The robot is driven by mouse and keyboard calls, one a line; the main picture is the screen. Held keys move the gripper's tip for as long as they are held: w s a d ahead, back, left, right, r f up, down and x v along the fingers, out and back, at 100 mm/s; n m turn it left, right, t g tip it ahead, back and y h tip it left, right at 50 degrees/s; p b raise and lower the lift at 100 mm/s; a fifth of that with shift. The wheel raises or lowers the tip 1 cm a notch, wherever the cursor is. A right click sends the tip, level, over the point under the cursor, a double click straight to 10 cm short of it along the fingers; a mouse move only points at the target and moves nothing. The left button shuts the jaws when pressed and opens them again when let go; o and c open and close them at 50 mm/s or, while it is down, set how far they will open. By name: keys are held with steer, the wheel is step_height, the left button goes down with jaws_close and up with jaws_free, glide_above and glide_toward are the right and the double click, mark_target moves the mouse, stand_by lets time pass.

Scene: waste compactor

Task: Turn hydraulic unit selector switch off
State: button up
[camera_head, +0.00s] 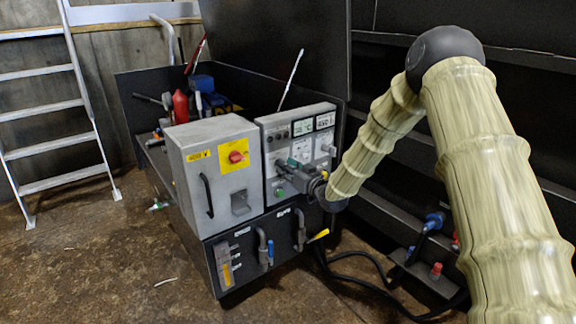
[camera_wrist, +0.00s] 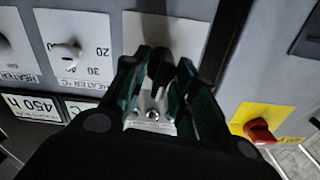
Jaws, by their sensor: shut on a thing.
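The grey control panel (camera_head: 296,124) stands on the hydraulic unit, with dials, two displays and knobs on its face. My gripper (camera_head: 286,166) is at the lower left of this panel. In the wrist view my gripper (camera_wrist: 160,76) has its green-edged fingers on both sides of a dark selector knob (camera_wrist: 158,62) and is shut on it. The knob is mostly hidden between the fingers, so its pointing direction and label cannot be read. The head view does not show the knob clearly behind the gripper.
Left of the panel is a grey cabinet (camera_head: 194,164) with a red rotary switch (camera_head: 236,157) on a yellow plate. A ladder (camera_head: 82,100) stands at the left. Black hoses (camera_head: 372,284) lie on the floor at the right.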

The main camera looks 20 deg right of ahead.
steer(key=shift+n, duration=0.9)
steer(key=shift+f, duration=0.1)
steer(key=o, duration=0.7)
steer(key=shift+d, duration=0.1)
steer(key=shift+c, duration=0.2)
steer(key=shift+s, duration=0.1)
steer(key=v, duration=1.2)
